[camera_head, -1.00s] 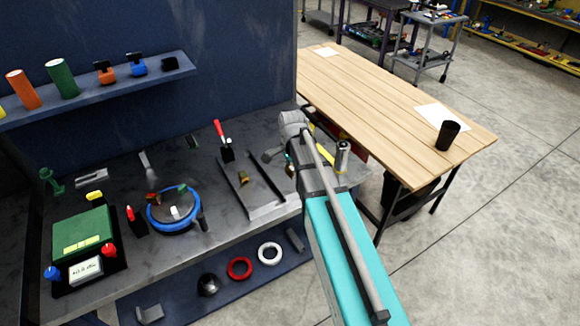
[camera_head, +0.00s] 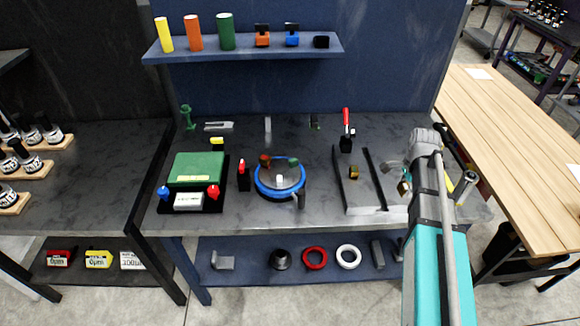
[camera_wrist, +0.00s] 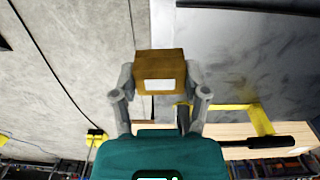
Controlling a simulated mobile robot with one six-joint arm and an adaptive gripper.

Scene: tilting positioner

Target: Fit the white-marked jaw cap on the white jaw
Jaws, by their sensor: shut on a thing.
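The white-marked jaw cap (camera_wrist: 160,60), a brass-brown block with a white patch on its face, sits between the fingers of my gripper (camera_wrist: 160,88) in the wrist view. My gripper is shut on it. In the head view my gripper (camera_head: 403,184) hangs at the right end of the bench, right of the rails. The positioner (camera_head: 262,191) is a round grey plate with a blue ring, left of my gripper and well apart from it. On its plate stand a white jaw (camera_head: 280,180), a brownish piece (camera_head: 265,161) and a green piece (camera_head: 294,162).
A metal rail tray (camera_head: 340,185) with another brass block (camera_head: 354,172) lies between my gripper and the positioner. A red-handled clamp (camera_head: 346,125) stands behind it. A dark post (camera_head: 301,200) and a red-topped part (camera_head: 243,175) flank the positioner. A green box (camera_head: 195,168) stands further left.

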